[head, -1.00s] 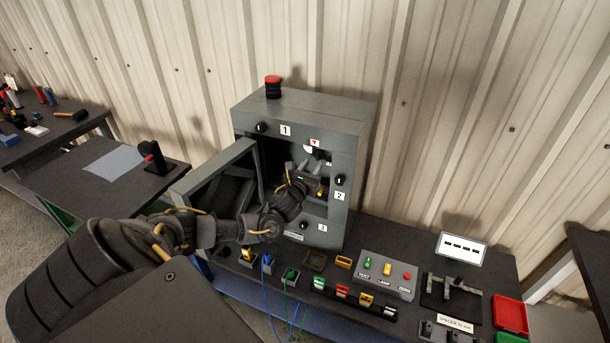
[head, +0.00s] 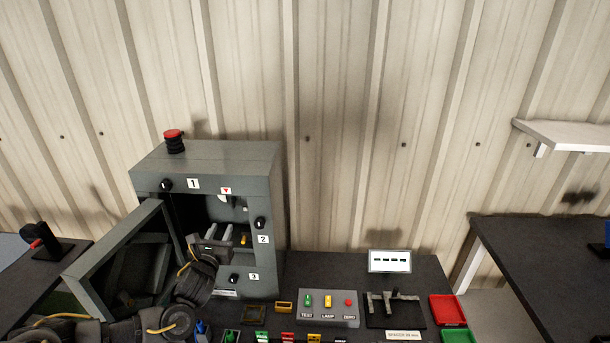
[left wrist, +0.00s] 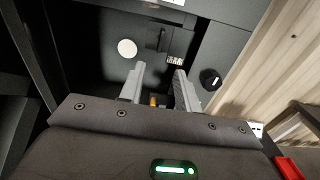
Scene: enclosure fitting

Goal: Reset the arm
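My left gripper (head: 212,242) is at the open front of the grey enclosure (head: 265,165). The left wrist view shows its two pale fingers (left wrist: 160,85) apart, with nothing between the tips. A small yellow part (left wrist: 154,101) shows farther back between the fingers. Inside the enclosure are a white disc (left wrist: 127,48) and a dark handle-like piece (left wrist: 162,40). The enclosure door (head: 85,283) stands open to the left. Black knobs sit beside labels 1, 2 and 3 on the front frame. My right gripper is in neither view.
A red-topped button (head: 174,140) stands on the enclosure. On the bench to the right are a grey box marked TEST, LAMP, ZERO (head: 328,310), a black fixture (head: 392,306), a red tray (head: 445,309) and a green tray (head: 457,336). A white shelf (head: 570,134) is on the wall.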

